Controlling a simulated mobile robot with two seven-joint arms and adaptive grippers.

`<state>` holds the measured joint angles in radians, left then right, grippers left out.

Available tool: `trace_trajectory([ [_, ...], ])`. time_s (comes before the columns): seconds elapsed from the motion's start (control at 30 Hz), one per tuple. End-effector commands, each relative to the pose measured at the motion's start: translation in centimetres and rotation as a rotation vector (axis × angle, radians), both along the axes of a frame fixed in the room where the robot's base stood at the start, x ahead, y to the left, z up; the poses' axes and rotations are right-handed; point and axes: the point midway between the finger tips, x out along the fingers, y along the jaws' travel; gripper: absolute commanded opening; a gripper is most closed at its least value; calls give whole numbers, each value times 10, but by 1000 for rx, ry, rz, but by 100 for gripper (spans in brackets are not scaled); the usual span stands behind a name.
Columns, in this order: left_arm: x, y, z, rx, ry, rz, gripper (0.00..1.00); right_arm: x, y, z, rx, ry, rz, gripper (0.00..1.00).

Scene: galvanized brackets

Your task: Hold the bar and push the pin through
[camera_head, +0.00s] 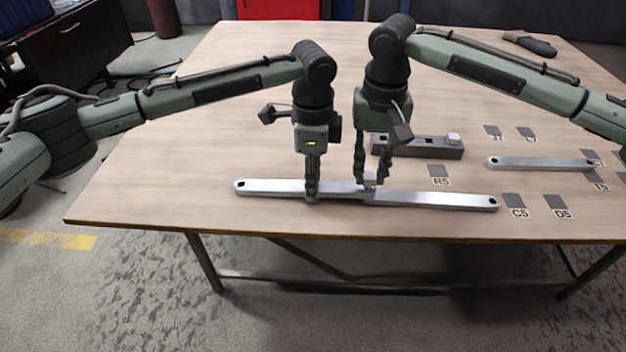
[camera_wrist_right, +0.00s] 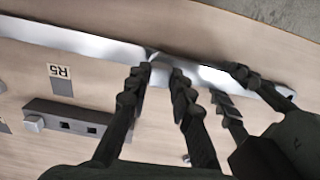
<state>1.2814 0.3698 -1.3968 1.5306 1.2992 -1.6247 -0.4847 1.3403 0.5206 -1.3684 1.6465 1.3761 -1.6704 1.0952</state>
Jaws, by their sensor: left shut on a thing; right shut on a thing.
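Two flat silver bars lie end to end near the table's front edge, the left bar (camera_head: 265,188) meeting the right bar (camera_head: 440,200) at an overlapping joint. My left gripper (camera_head: 312,196) is shut on the left bar, left of the joint. My right gripper (camera_head: 369,184) points down at the joint, shut on a small silver pin (camera_head: 370,178) that its fingers mostly hide. In the right wrist view, my right gripper's fingertips (camera_wrist_right: 160,72) are at the joint. How deep the pin sits is hidden.
A dark block (camera_head: 415,148) with square holes and a silver piece (camera_head: 453,138) on its right end stands behind the joint. Another silver bar (camera_head: 540,164) lies at the right. Grey labelled marks, including R5 (camera_head: 439,171), dot the table. The table's left side is clear.

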Motion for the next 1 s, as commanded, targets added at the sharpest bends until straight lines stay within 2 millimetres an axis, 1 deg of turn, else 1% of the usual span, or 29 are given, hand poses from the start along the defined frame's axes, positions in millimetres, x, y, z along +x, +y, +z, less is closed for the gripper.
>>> trace_trajectory([
  [0.5,0,0,1,-1,-1,0,0,0,0,-10,1,0,0,0],
  [0.87,0,0,1,-1,-1,0,0,0,0,-11,0,-1,0,0],
  [0.9,0,0,1,-1,-1,0,0,0,0,-11,0,-1,0,23],
  [1.0,0,0,1,-1,-1,0,0,0,0,-11,0,-1,0,35],
])
